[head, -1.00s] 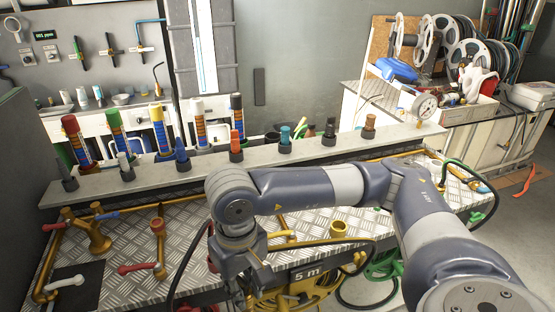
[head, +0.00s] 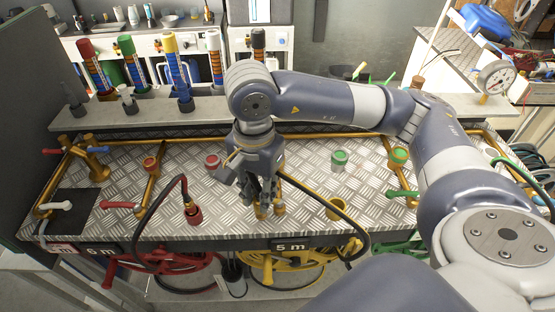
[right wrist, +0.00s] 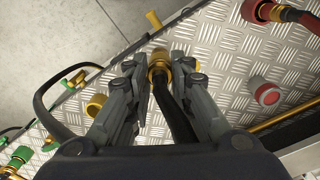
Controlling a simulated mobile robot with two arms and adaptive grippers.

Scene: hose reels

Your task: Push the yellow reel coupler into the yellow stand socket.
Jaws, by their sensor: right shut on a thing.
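My right gripper (head: 264,207) points down over the front middle of the bench. In the right wrist view its fingers (right wrist: 160,88) are closed around the yellow reel coupler (right wrist: 158,62), with a black hose running back between them. Yellow-gold parts show at the fingertips in the head view, but I cannot tell whether the coupler touches anything below it. A yellow cup-shaped fitting (head: 335,208) stands right of the gripper, apart from it; it also shows in the wrist view (right wrist: 97,104). I cannot tell whether this is the stand socket. My left gripper is out of view.
A red coupler (head: 193,213) with its hose stands left of the gripper. Red fittings (head: 150,163) and green fittings (head: 340,157) flank the middle. The yellow reel (head: 285,265) hangs below the front edge; its hose loops right of the gripper. A grey shelf runs behind.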

